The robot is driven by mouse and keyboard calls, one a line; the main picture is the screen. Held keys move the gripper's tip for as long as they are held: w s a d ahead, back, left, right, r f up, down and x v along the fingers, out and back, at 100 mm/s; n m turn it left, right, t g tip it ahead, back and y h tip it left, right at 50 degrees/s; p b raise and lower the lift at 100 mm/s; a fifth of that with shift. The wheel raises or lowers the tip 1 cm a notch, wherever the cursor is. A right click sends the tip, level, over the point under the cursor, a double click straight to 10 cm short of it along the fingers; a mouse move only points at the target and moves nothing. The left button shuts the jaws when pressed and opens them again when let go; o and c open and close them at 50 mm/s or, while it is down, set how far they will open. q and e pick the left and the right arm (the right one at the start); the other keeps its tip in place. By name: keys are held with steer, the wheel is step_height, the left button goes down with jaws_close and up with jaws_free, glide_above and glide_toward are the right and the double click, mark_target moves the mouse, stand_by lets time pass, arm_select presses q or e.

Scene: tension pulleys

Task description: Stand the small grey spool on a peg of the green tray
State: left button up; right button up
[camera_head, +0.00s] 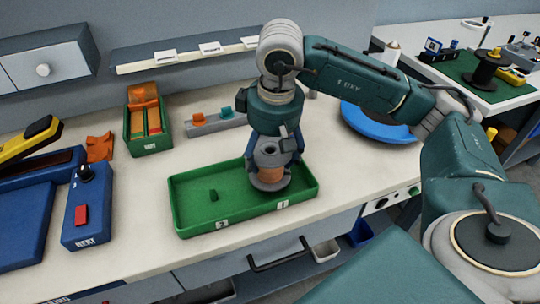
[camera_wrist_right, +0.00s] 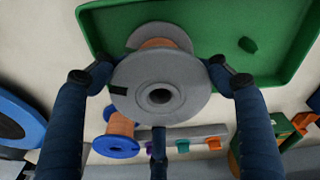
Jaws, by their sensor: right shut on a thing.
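The small grey spool (camera_head: 270,178), with an orange winding, is upright over the right half of the green tray (camera_head: 193,222). My right gripper (camera_head: 271,155) points down and is shut on it. In the right wrist view the fingers (camera_wrist_right: 160,78) grip both sides of the spool's grey upper flange (camera_wrist_right: 150,105). A bare green peg (camera_head: 213,195) stands in the tray's left half, and it also shows in the wrist view (camera_wrist_right: 249,45). The tray floor under the spool is hidden, so I cannot tell whether it rests there or is on a peg. My left gripper is not in view.
A green box (camera_head: 150,143) and a grey block with coloured pegs (camera_head: 215,125) stand behind the tray. A blue device (camera_head: 85,215) is to the left, a blue disc (camera_head: 375,124) to the right. A blue-flanged spool (camera_wrist_right: 117,130) shows in the wrist view.

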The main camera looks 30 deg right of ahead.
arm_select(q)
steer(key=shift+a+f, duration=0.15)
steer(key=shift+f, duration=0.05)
arm_select(e)
steer(key=shift+f, duration=0.1)
arm_select(q)
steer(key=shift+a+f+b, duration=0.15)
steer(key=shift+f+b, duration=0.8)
steer(key=shift+b, duration=0.2)
arm_select(e)
steer(key=shift+f, duration=1.05)
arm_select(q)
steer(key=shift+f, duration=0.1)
arm_select(e)
steer(key=o, duration=2)
steer(key=shift+f, duration=0.1)
steer(key=r, duration=0.2)
steer(key=s+r, duration=0.1)
steer(key=r, duration=0.5)
steer(key=shift+s+a, duration=0.15)
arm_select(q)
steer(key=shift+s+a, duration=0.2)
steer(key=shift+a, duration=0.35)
